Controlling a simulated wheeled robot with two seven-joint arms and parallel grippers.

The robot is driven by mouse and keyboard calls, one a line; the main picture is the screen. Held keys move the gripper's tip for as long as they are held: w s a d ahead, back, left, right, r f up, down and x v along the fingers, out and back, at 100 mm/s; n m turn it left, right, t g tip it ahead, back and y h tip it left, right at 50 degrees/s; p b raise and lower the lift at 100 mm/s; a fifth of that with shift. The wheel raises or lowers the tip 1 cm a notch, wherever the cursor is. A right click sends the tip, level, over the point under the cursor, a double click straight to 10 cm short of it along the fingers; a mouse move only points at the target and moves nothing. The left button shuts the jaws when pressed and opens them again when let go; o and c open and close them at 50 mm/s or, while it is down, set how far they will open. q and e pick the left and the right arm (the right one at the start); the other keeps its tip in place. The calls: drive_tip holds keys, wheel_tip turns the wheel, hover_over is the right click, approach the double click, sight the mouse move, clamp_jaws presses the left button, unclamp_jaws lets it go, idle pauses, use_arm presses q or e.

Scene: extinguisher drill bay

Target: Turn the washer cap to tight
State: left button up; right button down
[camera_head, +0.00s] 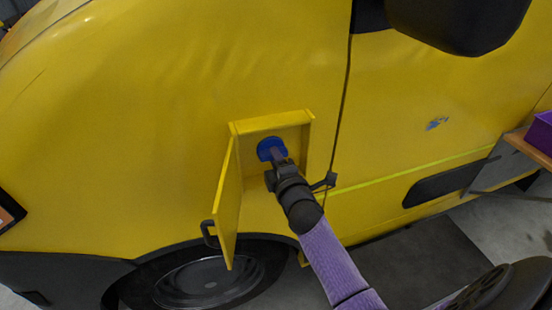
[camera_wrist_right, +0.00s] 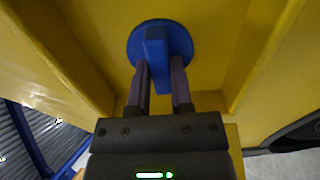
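The blue washer cap (camera_head: 271,149) sits at the back of an open yellow recess in the side of the yellow vehicle. In the right wrist view the cap (camera_wrist_right: 178,38) is a round disc with a raised grip bar, which stands close to upright in that picture. My right gripper (camera_head: 279,155) reaches into the recess. In the right wrist view its two fingers (camera_wrist_right: 160,75) lie on either side of the grip bar, and their tips appear shut on it. Any tight mark is not visible. My left gripper is not in view.
The yellow flap door (camera_head: 228,205) with a dark handle (camera_head: 208,234) hangs open at the left of the recess. The recess frame (camera_head: 272,122) closely surrounds my right gripper. A wheel (camera_head: 205,283) is below. A purple bin (camera_head: 541,132) stands on a bench at the far right.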

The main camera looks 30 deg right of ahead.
idle(0.3)
drive_tip(key=shift+m+p, duration=2.45)
drive_tip(key=shift+m, duration=6.55)
drive_tip(key=c, duration=0.5)
unclamp_jaws()
